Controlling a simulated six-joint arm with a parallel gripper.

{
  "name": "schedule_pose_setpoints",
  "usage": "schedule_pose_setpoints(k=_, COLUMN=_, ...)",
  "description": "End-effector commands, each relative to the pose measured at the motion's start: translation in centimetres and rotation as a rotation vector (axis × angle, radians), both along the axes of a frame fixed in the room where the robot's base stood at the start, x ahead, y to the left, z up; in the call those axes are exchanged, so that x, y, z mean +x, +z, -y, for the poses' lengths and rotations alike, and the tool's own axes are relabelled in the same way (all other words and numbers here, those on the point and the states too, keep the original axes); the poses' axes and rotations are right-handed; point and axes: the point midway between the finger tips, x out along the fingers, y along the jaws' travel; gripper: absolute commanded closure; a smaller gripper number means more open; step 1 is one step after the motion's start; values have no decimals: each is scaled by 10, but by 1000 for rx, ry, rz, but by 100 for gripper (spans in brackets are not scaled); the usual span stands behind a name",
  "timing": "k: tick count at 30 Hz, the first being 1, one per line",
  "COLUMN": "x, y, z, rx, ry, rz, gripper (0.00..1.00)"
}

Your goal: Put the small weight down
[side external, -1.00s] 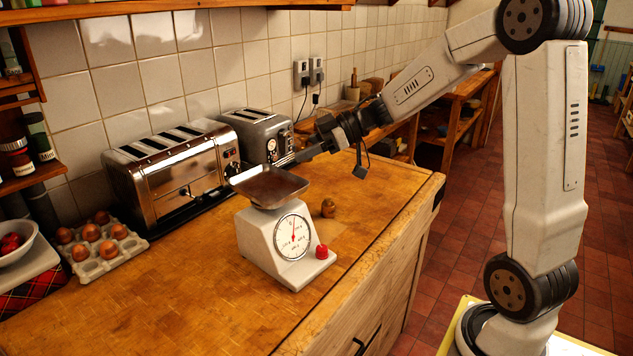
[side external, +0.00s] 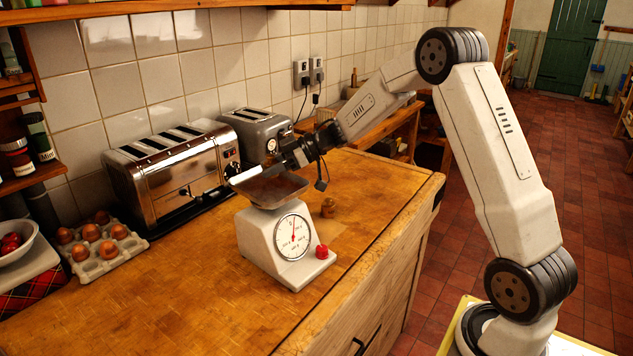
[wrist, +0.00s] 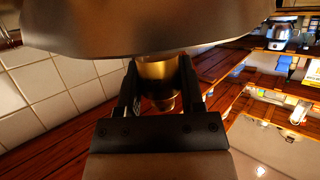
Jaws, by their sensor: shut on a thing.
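My gripper (wrist: 158,88) is shut on a small brass weight (wrist: 160,95), which shows between its two black fingers in the wrist view. The grey metal pan (wrist: 150,35) fills the top of that view and hides part of the weight. In the side external view my gripper (side external: 281,165) is at the back edge of the pan (side external: 270,190) of the white kitchen scale (side external: 262,240). The held weight is hard to make out there, and I cannot tell whether it touches the pan.
A chrome toaster (side external: 170,175) and a smaller grey toaster (side external: 262,132) stand by the tiled wall, close behind the scale. An egg tray (side external: 103,263) is at the left. A red knob (side external: 321,251) is at the scale's front. The front worktop is clear.

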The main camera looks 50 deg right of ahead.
Motion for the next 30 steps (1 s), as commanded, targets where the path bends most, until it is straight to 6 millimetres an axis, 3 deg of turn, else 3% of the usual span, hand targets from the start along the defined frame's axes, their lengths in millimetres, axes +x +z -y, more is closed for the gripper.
schedule_pose_setpoints(k=11, x=6, y=-6, z=1, rx=1, ry=-1, rz=2, gripper=100)
schedule_pose_setpoints(k=24, x=16, y=-42, z=2, rx=1, ry=-1, rz=0, gripper=100)
schedule_pose_setpoints(k=30, x=16, y=-44, z=2, rx=0, ry=-1, rz=2, gripper=100)
